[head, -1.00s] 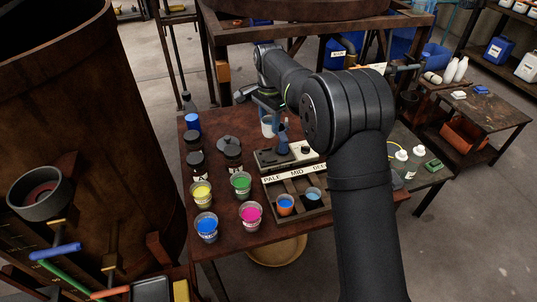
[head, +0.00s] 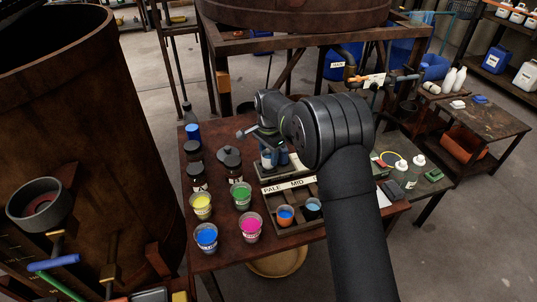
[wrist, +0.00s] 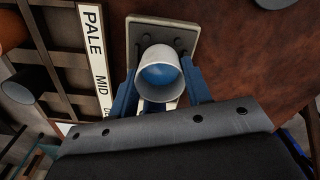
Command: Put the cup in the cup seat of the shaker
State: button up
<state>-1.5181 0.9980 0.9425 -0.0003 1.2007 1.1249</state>
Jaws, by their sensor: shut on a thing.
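The cup (wrist: 160,72) is white with blue liquid inside. My gripper (wrist: 159,92) is shut on it, with one blue finger on each side. The shaker (wrist: 165,28) shows as a pale plate with small dark studs, just beyond and partly behind the cup. My arm covers much of the shaker there. The seat is mostly hidden by the cup, and I cannot tell whether the cup touches it.
A dark rack (head: 268,205) labelled PALE and MID stands in front of the shaker with cups in it. Yellow (head: 201,205), green (head: 240,194), blue (head: 206,236) and magenta (head: 250,226) cups stand to its left. Dark jars (head: 198,178) stand behind them.

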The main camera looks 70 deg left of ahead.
jog(key=shift+f, duration=0.15)
jog(key=o, duration=1)
notch_tip(320, 180, up, 12)
jog(key=shift+r, duration=0.2)
notch_tip(320, 180, down, 12)
jog(key=shift+r, duration=1.85)
